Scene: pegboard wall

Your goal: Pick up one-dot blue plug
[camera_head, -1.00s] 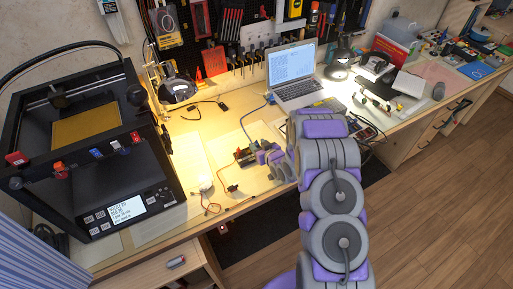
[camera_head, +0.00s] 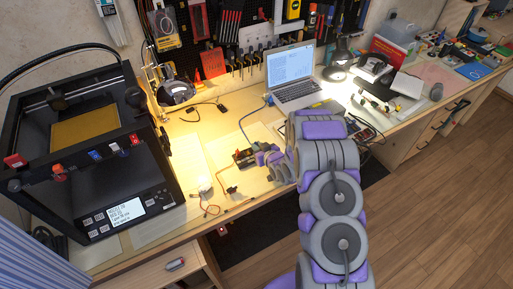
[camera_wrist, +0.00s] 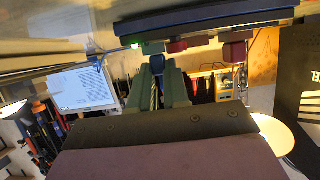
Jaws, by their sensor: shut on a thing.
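In the wrist view my gripper (camera_wrist: 164,82) has its two fingers closed around a small blue plug (camera_wrist: 157,62). The plug sits at the fingertips, close under a dark bar-shaped device (camera_wrist: 210,26). I cannot tell whether the plug still touches that device, and any dots on it are too small to read. In the head view my gripper (camera_head: 262,157) is low over the workbench, just right of a small black and red device (camera_head: 243,157); the held plug cannot be made out there.
Red blocks (camera_wrist: 177,46) stick out beside the held plug, with a green light (camera_wrist: 135,46) nearby. A printer (camera_head: 120,180) with several coloured plugs on its front stands at the left. An open laptop (camera_head: 293,75) stands behind. Loose wires (camera_head: 211,209) lie on the bench.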

